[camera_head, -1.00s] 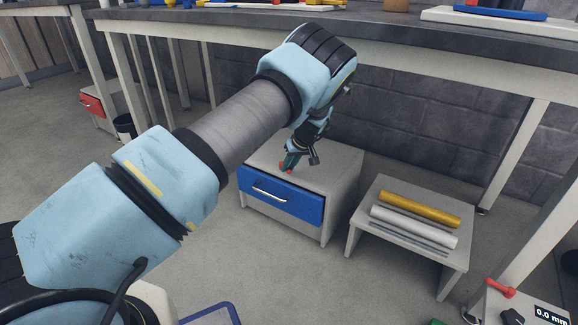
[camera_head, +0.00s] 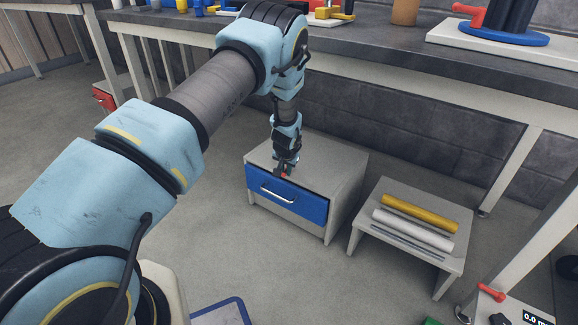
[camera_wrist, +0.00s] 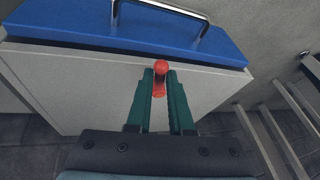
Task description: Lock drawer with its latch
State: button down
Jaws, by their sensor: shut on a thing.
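The blue drawer front (camera_head: 308,205) with its silver handle (camera_head: 278,193) is on a low grey cabinet (camera_head: 335,160). The drawer front lies close against the cabinet; a thin dark line runs along its top edge in the wrist view (camera_wrist: 75,33). A small red latch (camera_wrist: 160,68) stands at the cabinet's top front edge, near the middle of the drawer. My gripper (camera_wrist: 160,80) points down over that edge, its green fingers shut on the latch, one on each side. In the head view my gripper (camera_head: 283,170) partly covers the latch.
A small grey table (camera_head: 365,226) with a yellow roll (camera_head: 420,212) and a white roll (camera_head: 412,230) stands right of the cabinet. A workbench (camera_head: 385,52) runs behind and above. The floor in front of the drawer is clear.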

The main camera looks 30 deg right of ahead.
jog(key=shift+w+a+m+g+h+p, duration=0.2)
jog(key=shift+w+m+h+p, duration=0.1)
jog(key=shift+m, duration=0.4)
jog(key=shift+w+a+m+g+h+p, duration=0.1)
jog(key=shift+w+a+m+h+p, duration=0.15)
jog(key=shift+m, duration=0.45)
jog(key=c, duration=0.8)
grip_release()
jog(key=shift+r, duration=0.1)
jog(key=p+v, duration=0.2)
jog(key=v, duration=0.8)
jog(key=shift+r, duration=0.3)
jog(key=shift+a, duration=0.2)
